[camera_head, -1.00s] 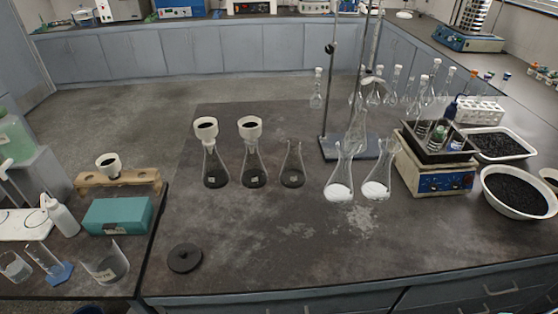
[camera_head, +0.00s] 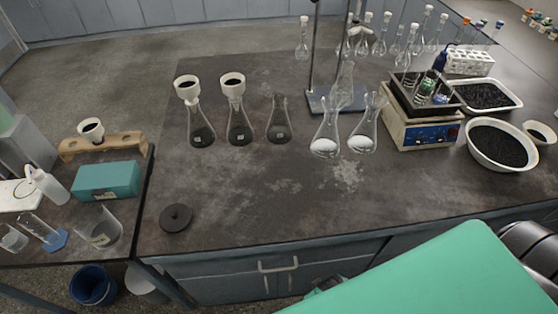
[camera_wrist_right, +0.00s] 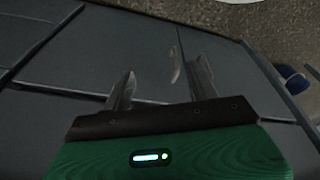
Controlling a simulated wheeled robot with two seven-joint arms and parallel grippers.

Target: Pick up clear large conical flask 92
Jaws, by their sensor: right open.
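Several clear conical flasks stand upright on the dark bench in the head view. A flask with dark contents and no funnel (camera_head: 279,124) stands mid-bench. Left of it, two flasks, a left one (camera_head: 200,128) and a right one (camera_head: 239,125), hold dark contents and carry white funnels. Right of it, two flasks, a left one (camera_head: 325,137) and a right one (camera_head: 363,135), hold white contents. I cannot read which flask is number 92. My right gripper (camera_wrist_right: 160,72) is open and empty in the right wrist view, facing grey cabinet fronts, away from the flasks. My left gripper is out of view.
A retort stand (camera_head: 311,60), a hotplate (camera_head: 428,134) and a white bowl of black grains (camera_head: 500,145) stand at the right. A black disc (camera_head: 176,217) lies at the front left. The bench front between disc and flasks is clear.

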